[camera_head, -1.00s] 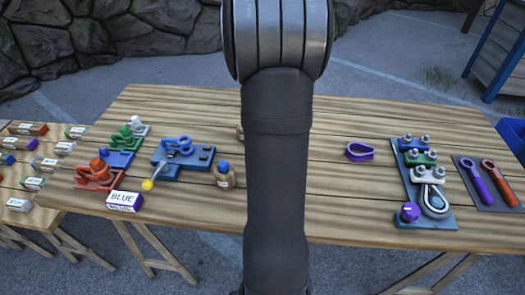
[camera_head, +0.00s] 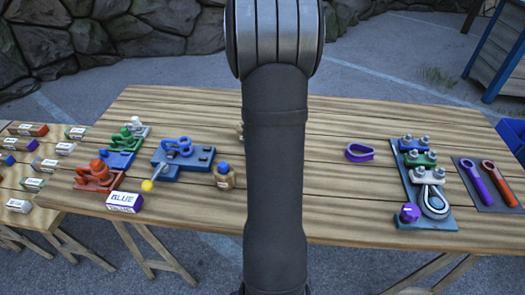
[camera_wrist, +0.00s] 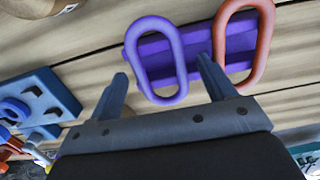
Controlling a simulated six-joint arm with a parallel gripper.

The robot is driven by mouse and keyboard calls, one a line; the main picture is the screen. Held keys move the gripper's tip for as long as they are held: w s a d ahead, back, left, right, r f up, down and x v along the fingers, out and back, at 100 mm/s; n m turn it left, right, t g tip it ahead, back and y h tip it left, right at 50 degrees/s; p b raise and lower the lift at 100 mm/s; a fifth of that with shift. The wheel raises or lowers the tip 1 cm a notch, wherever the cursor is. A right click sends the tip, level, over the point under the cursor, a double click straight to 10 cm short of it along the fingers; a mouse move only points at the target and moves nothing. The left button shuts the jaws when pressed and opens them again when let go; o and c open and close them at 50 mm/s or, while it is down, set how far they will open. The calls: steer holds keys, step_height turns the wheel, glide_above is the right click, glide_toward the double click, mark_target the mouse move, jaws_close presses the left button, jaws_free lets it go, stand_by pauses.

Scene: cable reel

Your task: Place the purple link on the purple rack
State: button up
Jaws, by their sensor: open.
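In the wrist view the purple link (camera_wrist: 181,66), an oval ring, is at the purple rack (camera_wrist: 200,42), a purple bar behind it. Whether the link hangs on the rack or only rests against it, I cannot tell. An orange-red link (camera_wrist: 266,45) is at the rack's right part. My gripper (camera_wrist: 164,66) is open, its two fingers apart, with the lower part of the purple link showing between them. The fingers do not visibly clamp it. In the head view my arm hides the gripper, this link and the rack.
A blue fixture (camera_wrist: 40,100) stands left in the wrist view. Coloured fixtures (camera_head: 118,158) stand left.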

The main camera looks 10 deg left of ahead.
step_height(320, 180, up, 12)
steer(key=shift+s+r, duration=0.15)
steer(key=shift+s, duration=0.15)
stand_by(0.4)
steer(key=f, duration=1.2)
steer(key=shift+w+f, duration=0.15)
steer(key=shift+w, duration=0.1)
steer(key=shift+r, duration=2.1)
